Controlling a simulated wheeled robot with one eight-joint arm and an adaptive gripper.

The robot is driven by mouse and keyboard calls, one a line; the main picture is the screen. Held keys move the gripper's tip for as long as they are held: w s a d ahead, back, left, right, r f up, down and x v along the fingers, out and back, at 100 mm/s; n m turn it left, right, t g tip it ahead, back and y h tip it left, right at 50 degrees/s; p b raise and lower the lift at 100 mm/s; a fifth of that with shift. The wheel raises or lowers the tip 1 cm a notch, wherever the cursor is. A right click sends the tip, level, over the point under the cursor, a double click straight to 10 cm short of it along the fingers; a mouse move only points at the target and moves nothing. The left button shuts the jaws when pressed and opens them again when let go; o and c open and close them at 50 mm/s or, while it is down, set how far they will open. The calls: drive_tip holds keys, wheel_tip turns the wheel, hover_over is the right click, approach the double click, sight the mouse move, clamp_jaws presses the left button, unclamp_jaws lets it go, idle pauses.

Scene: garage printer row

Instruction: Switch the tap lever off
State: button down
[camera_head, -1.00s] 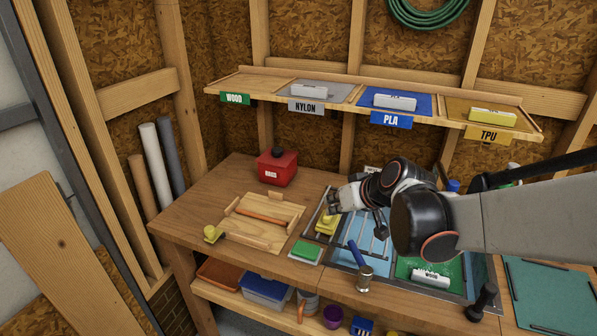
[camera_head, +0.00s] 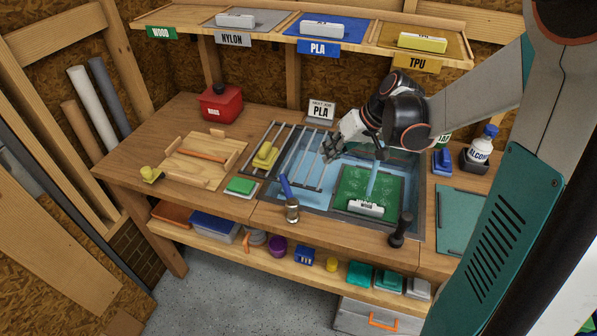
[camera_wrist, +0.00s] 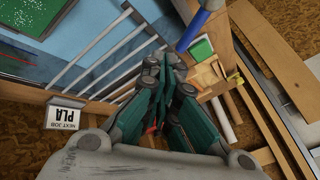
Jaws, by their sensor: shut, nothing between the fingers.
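A blue handle (camera_head: 285,187) on a round metal body (camera_head: 292,212) stands at the front edge of the sink and looks like the tap lever. It tilts up and to the left, away from the metal body. A blue bar, apparently this handle, shows at the top of the wrist view (camera_wrist: 200,28). My gripper (camera_head: 330,152) is shut and empty above the right side of the metal rack, behind and right of the handle, apart from it. Its fingers also show in the wrist view (camera_wrist: 170,85). A light-blue vertical strip (camera_head: 372,180), apparently water, stands over the green board (camera_head: 352,182).
The metal rack (camera_head: 312,160) spans the sink's left part, with a yellow block (camera_head: 265,154) at its left. A black-knobbed post (camera_head: 402,230) rises at the sink's front right. A NEXT JOB PLA sign (camera_head: 320,110) stands behind. The labelled shelf (camera_head: 275,32) overhangs the bench.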

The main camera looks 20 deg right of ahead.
sight(287, 191)
drive_tip(key=shift+f, duration=0.1)
drive_tip(key=w+a+f+b, duration=0.3)
drive_tip(key=a+f+b, duration=0.1)
drive_tip(key=a+f, duration=0.4)
drive_tip(key=shift+w+f, duration=0.3)
drive_tip(key=shift+f, duration=0.1)
drive_tip(key=shift+a, duration=0.1)
